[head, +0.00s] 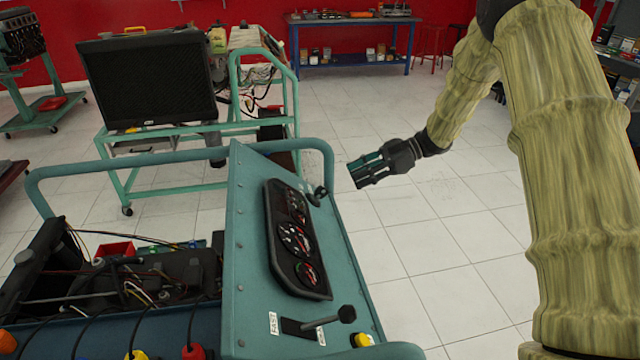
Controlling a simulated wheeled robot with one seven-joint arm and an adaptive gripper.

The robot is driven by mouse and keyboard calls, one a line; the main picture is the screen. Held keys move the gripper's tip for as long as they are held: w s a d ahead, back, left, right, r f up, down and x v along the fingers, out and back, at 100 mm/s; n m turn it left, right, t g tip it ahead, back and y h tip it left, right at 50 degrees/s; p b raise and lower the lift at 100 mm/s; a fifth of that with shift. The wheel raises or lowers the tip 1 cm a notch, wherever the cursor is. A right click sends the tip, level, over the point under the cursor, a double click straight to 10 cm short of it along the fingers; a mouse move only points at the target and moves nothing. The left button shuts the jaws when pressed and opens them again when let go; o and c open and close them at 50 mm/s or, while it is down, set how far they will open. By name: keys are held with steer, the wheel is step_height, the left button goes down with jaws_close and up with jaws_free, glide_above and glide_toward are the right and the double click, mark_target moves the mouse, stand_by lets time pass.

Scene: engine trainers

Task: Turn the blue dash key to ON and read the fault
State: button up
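The teal dash panel (262,200) stands tilted in front of me with a black gauge cluster (297,238) on it. A small dark key-like piece (318,193) sticks up near the panel's upper right edge; it is too small to make out its blue colour or its position. My gripper (354,172) hangs just right of that piece, with its fingers pointing left towards it, and looks apart from it. I cannot tell how far the fingers are spread. The gauge readings and any fault light are too small to read.
A lever (345,315) and a yellow button (362,340) sit low on the panel. A teal tube rail (100,168) runs behind the engine bay at left. A radiator stand (150,85) is beyond. The tiled floor (430,260) right of the panel is clear.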

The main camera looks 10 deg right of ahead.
mark_target(325, 188)
steer(key=x, duration=0.5)
steer(key=p+x, duration=0.1)
steer(key=x, duration=0.5)
steer(key=shift+a+r, duration=0.2)
steer(key=shift+p, duration=0.3)
steer(key=c, duration=0.7)
